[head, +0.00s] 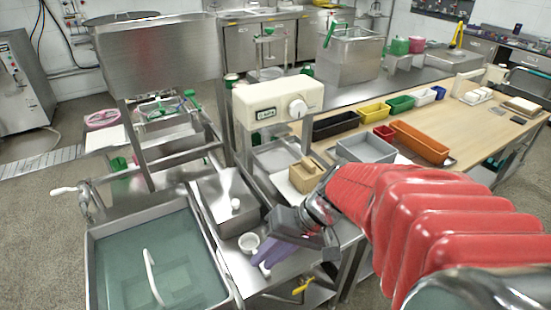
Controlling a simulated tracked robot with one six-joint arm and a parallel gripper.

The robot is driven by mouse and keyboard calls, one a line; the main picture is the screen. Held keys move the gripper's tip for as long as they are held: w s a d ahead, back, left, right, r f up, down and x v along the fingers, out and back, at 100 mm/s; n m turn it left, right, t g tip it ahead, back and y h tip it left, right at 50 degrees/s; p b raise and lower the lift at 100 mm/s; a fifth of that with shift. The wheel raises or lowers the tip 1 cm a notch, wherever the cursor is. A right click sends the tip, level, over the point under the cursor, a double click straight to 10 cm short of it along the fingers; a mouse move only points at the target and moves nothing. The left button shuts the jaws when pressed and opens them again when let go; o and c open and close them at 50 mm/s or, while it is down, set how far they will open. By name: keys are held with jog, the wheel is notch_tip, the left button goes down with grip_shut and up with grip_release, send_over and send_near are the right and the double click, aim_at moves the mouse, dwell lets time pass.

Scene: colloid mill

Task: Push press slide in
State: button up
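My gripper (300,228), dark grey, is at the end of my red-sleeved arm, low over the front of the steel bench. A purple glove-like thing (274,250) shows just below it; I cannot tell whether they touch. The finger gap is not clear, so open or shut cannot be told. A cream machine head (278,99) with a round white knob stands up and left of my gripper. A steel tray-like part (232,214) holding a white rod lies left of my gripper. I cannot tell for sure which part is the press slide.
A tan wooden block (307,175) and a grey bin (366,149) stand behind my gripper. A small white cup (249,242) is close on its left. A water-filled sink (188,275) is at lower left. Several coloured bins line the wooden table (465,118).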

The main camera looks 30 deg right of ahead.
jog(key=d+f+m+t+h, duration=0.3)
jog(key=d+m+t, duration=0.3)
jog(key=d, duration=0.9)
jog(key=d+f+m+t+h, duration=0.2)
jog(key=d+f+m+t, duration=0.3)
jog(key=d, duration=1)
jog(key=shift+w+f+m+t+h, duration=0.2)
jog(key=shift+m+t+h, duration=0.2)
jog(key=shift+m+t, duration=0.65)
jog(key=shift+w, duration=0.15)
jog(key=shift+w+a+f, duration=0.1)
jog(key=shift+w+f, duration=0.35)
jog(key=shift+w, duration=1.75)
jog(key=shift+w+a+f, duration=0.1)
jog(key=shift+w+f, duration=0.4)
jog(key=shift+w, duration=1.75)
jog(key=shift+w+a+f, duration=0.1)
jog(key=shift+w+f, duration=0.35)
jog(key=shift+w, duration=1.75)
jog(key=shift+c, duration=0.4)
grip_shut()
